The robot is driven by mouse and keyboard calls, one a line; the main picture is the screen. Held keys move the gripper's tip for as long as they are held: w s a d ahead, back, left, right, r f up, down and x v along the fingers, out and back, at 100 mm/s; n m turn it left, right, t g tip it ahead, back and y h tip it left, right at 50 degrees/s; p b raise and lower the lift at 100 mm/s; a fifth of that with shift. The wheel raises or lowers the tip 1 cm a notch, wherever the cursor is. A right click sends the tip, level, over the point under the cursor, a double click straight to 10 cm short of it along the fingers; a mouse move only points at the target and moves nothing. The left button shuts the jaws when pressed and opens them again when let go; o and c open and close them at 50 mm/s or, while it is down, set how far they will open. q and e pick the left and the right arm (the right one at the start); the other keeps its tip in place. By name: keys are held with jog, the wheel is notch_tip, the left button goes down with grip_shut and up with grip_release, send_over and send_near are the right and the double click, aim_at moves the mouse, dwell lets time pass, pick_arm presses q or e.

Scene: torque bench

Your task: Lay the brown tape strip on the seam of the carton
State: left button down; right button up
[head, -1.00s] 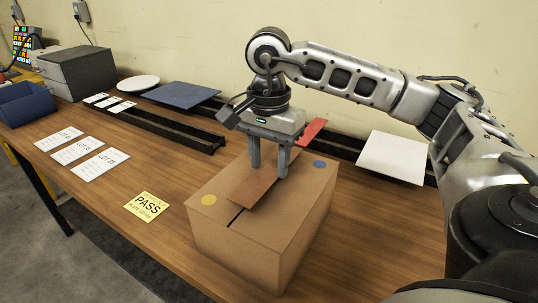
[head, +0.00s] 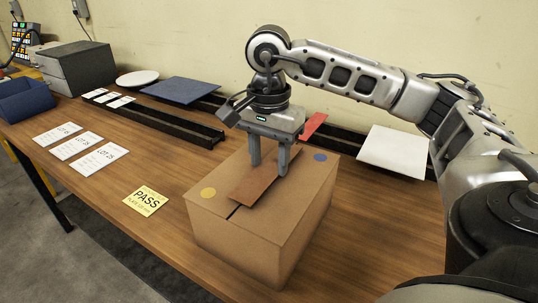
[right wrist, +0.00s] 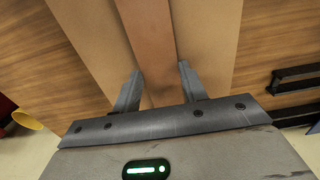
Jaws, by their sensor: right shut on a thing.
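The brown carton (head: 245,240) stands on the bench, with a yellow dot (head: 208,193) and a blue dot (head: 320,157) on its top. A short dark piece of its seam (head: 232,212) shows near the front edge. The darker brown tape strip (head: 256,187) lies along the line of the seam, on or just above the top; I cannot tell if it touches. My right gripper (head: 268,173) points down and is shut on the strip. In the right wrist view, the strip (right wrist: 150,35) runs between the fingers (right wrist: 157,88), with carton (right wrist: 205,40) on both sides. My left gripper is not in view.
A red piece (head: 313,126) shows behind the gripper. A white plate (head: 393,150) lies to the right, a yellow PASS note (head: 146,201) to the left. A black rail (head: 160,128), white lot cards (head: 80,145) and a blue bin (head: 25,99) are farther left.

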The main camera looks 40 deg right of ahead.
jog(key=shift+f+b, duration=0.45)
jog(key=shift+f, duration=0.15)
jog(key=o, duration=1)
jog(key=shift+r, duration=0.1)
jog(key=shift+o, duration=0.2)
jog(key=shift+r, duration=3)
